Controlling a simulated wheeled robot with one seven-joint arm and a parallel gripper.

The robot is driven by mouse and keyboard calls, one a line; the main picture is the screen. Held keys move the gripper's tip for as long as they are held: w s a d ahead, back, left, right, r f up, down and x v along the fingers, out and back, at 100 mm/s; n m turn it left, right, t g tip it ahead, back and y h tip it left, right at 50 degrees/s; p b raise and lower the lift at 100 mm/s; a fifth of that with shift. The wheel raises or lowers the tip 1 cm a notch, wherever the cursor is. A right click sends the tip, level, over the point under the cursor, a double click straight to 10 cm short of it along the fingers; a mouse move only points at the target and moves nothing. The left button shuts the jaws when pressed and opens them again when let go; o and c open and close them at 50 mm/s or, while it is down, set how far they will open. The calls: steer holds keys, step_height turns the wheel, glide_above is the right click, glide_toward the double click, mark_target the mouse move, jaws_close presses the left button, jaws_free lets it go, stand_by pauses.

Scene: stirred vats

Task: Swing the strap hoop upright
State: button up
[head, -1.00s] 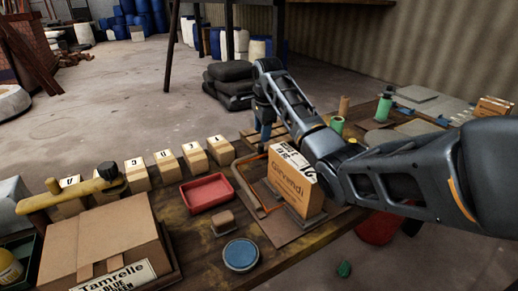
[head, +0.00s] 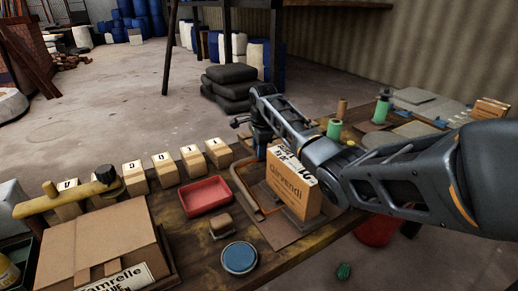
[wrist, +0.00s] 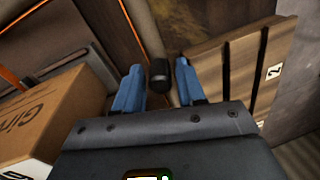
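The strap hoop (head: 239,187) is a thin copper-orange bar frame. In the head view it lies low on the brown mat beside the Girvendi carton (head: 294,188), apart from the carton's left face. The carton stands upright; its printed side also shows at the left of the wrist view (wrist: 50,115). My gripper (head: 261,150) points down near the hoop's far end, behind the carton. In the wrist view its blue fingers (wrist: 158,85) are apart, with a short black cylinder (wrist: 158,72) between them and gaps on both sides. I cannot tell whether the cylinder belongs to the hoop.
A red tray (head: 206,195), a blue round lid (head: 239,258) and a small brown block (head: 221,224) lie left of the mat. A slatted wooden piece (wrist: 235,70) is close right of the fingers.

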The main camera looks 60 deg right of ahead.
jaws_close()
stand_by(0.4)
